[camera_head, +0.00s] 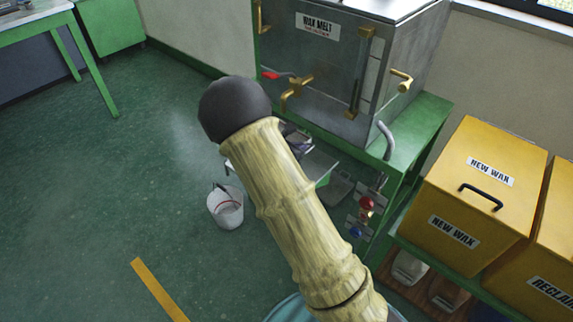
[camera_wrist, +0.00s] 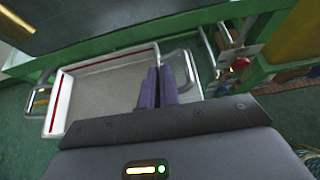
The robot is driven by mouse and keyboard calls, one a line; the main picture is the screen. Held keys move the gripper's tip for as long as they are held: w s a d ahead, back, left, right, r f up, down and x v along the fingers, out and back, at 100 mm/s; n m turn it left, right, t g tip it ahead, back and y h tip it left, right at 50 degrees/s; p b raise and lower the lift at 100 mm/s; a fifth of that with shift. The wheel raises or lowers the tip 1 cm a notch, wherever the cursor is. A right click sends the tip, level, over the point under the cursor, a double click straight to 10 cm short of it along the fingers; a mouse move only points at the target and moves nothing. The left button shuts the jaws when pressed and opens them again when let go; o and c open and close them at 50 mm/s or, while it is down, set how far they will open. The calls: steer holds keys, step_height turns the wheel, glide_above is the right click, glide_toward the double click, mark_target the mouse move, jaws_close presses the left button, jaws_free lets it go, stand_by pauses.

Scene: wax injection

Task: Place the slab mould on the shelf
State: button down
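A shallow pale tray with a red-lined rim, which I take for the slab mould (camera_wrist: 105,85), fills the middle of the wrist view. It has a metal handle at each end. My gripper (camera_wrist: 160,70) has two dark purple fingers close together at the tray's right end wall, beside the right handle. They look shut on that wall, one on each side. In the head view my gripper (camera_head: 294,138) is mostly hidden behind my forearm.
The wax melt tank (camera_head: 335,65) with brass taps stands on a green stand (camera_head: 418,135). A white bucket (camera_head: 226,208) is on the floor. The floor at the left is open.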

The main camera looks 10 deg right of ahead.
step_height(320, 180, down, 6)
steer(key=shift+r+b, duration=0.1)
steer(key=shift+b, duration=0.65)
steer(key=shift+f+b, duration=0.55)
steer(key=shift+f, duration=1.3)
steer(key=shift+f, duration=0.15)
steer(key=c, duration=1.6)
jaws_free()
steer(key=shift+c, duration=0.2)
